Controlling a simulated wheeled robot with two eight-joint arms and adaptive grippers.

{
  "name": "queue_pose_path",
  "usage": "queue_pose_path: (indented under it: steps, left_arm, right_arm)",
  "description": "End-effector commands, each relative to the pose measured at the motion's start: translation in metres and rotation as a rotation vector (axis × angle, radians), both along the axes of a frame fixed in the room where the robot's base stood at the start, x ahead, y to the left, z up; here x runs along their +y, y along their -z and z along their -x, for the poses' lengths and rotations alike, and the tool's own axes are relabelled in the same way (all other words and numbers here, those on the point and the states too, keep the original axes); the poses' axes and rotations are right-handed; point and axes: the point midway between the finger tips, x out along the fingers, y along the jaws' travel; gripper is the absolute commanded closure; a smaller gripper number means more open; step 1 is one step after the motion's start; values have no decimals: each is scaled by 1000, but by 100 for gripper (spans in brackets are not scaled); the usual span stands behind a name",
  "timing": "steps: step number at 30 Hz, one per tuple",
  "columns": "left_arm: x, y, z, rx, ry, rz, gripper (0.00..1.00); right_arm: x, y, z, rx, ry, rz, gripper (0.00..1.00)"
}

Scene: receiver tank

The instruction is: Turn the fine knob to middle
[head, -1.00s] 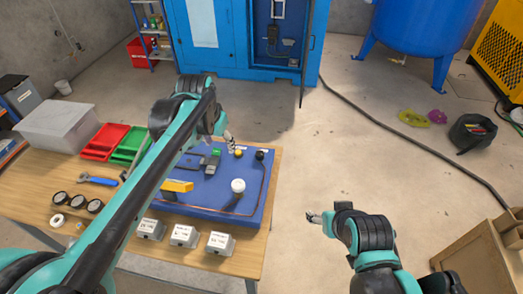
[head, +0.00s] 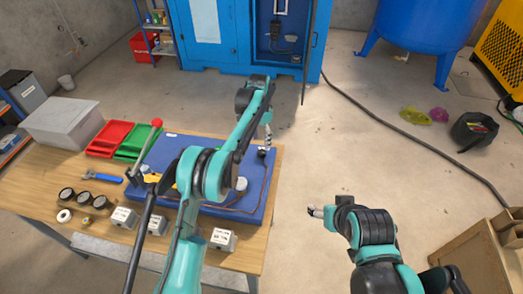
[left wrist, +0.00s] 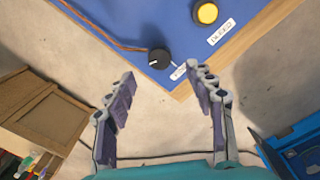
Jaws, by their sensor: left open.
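A small black knob with a white pointer mark (head: 262,153) sits near the right back corner of the blue board (head: 258,186). In the left wrist view the black knob (left wrist: 160,58) lies just beyond my left fingertips, roughly centred between them, with a small white label beside it that I cannot read. My left gripper (head: 266,138) is over that corner, and its fingers show spread and empty in the left wrist view (left wrist: 163,80). I see no contact with the knob. My right gripper (head: 314,211) is off to the right of the table; its jaw state is too small to tell.
A yellow button (left wrist: 207,12) with a label sits near the knob. Red (head: 108,138) and green (head: 135,142) trays and white blocks (head: 222,239) are on the table.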

Motion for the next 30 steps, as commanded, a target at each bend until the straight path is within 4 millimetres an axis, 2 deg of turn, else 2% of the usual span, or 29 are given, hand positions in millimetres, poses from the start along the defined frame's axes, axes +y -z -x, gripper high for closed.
queue_pose_path:
  steps: [6,12,23,26,29,30]
  left_arm:
    - [-1,38,1,-1,-1,1,46]
    - [-2,63,2,-1,-1,0,46]
    - [-2,70,2,-1,-1,0,46]
    - [-2,70,2,-1,-2,0,67]
    - [-2,69,2,-1,-2,0,93]
    - [-2,69,2,-1,-2,0,96]
  right_arm:
    - [0,11,0,0,0,0,34]
    - [0,16,0,0,0,0,34]
    - [0,16,0,0,0,0,34]
    - [0,16,0,0,0,0,34]
    - [0,16,0,0,0,0,34]
    - [0,17,0,0,0,0,34]
